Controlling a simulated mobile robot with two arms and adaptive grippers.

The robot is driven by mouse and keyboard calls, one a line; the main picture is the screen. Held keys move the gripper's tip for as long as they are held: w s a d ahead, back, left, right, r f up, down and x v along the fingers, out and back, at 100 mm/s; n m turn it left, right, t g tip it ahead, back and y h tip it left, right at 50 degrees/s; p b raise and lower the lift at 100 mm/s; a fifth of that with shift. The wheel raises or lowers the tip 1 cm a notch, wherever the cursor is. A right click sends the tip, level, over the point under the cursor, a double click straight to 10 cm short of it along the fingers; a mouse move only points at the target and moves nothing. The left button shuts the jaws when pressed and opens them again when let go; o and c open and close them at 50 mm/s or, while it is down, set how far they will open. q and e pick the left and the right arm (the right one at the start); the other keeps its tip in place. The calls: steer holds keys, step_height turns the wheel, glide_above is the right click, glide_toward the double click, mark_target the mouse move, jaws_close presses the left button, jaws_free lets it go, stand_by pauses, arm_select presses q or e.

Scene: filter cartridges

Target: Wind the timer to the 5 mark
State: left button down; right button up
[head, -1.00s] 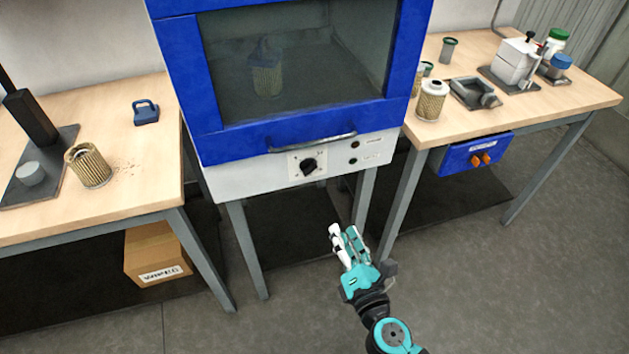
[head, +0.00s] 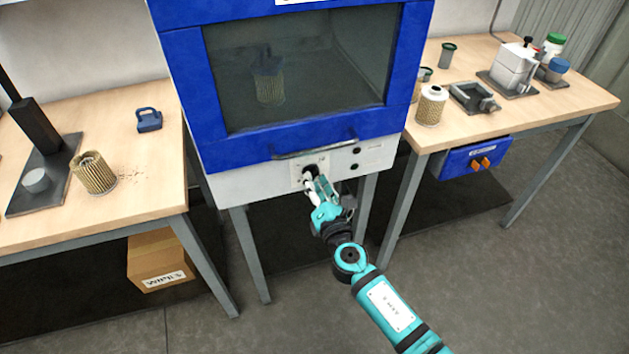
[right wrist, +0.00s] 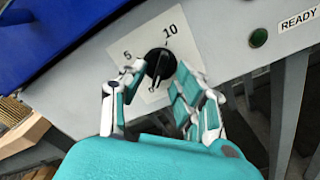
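The timer is a black knob (right wrist: 159,63) on a white dial plate (right wrist: 180,45) with the marks 5, 10 and 0. The knob's narrow end points down near the 0 mark. In the head view the dial plate (head: 323,160) is on the white panel below the blue cabinet's door, with the knob partly hidden. My right gripper (right wrist: 158,72) is open, with one finger on each side of the knob. I cannot tell whether the fingertips touch it. In the head view my right gripper (head: 309,180) is right at the dial. My left gripper is not in view.
A door handle (head: 313,147) runs just above the dial. Workbenches stand on both sides, with a filter cartridge (head: 94,173) on the left one and another (head: 431,105) on the right.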

steer(key=shift+w+a, duration=0.15)
steer(key=shift+w, duration=0.35)
jaws_close()
steer(key=shift+m, duration=0.3)
